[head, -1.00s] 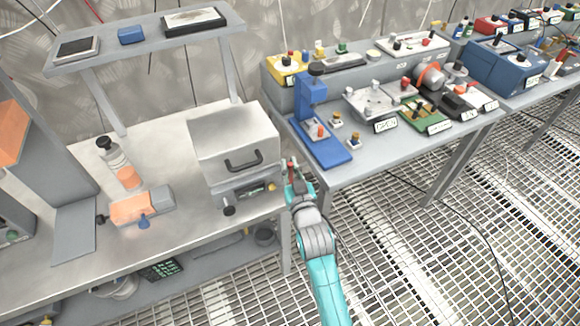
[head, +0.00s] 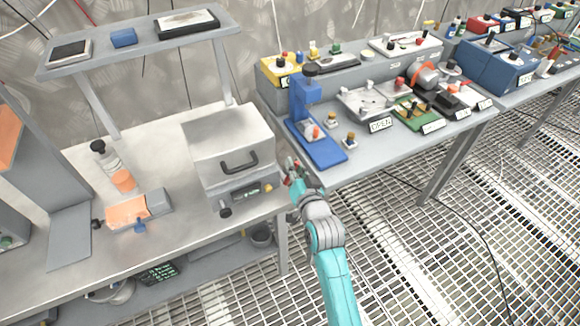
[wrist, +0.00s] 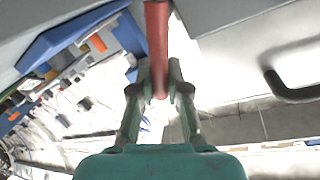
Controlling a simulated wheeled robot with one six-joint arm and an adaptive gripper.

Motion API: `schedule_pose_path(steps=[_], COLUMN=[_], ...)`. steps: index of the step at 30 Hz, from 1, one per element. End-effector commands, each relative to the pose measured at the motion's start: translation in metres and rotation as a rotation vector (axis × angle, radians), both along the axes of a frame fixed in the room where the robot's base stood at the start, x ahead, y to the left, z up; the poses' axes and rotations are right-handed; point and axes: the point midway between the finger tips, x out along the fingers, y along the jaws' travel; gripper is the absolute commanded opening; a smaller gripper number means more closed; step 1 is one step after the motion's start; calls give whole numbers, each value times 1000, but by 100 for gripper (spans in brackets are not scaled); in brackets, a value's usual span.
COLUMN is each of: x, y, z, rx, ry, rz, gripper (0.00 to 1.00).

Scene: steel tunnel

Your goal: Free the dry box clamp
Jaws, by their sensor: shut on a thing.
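The dry box (head: 232,140) is a grey box with a black front handle on the left bench. It also shows at the right of the wrist view (wrist: 235,75), with its handle. A red bar-shaped clamp handle (wrist: 157,40) hangs into my gripper (wrist: 159,82) in the wrist view, with one finger on either side. My gripper (head: 293,172) is at the box's right side, shut on this handle. In the head view the red part is tiny. The rest of the clamp and its joint to the box are hidden.
A panel with a black knob (head: 224,211) is below the box. A blue stand (head: 318,140) is on the right bench, close to my gripper. A bottle (head: 118,170) and an orange-topped block (head: 128,212) stand left of the box. Grated floor lies open in front.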

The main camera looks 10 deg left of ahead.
Motion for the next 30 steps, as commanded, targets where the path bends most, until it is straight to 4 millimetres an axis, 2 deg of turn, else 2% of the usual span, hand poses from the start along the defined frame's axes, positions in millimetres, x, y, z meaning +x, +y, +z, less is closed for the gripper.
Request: schedule_pose_path(steps=[18, 30], x=[14, 18], y=[-21, -26], z=[-24, -38], rx=[481, 703], ry=[324, 474], rz=[-2, -2], gripper=[0, 0])
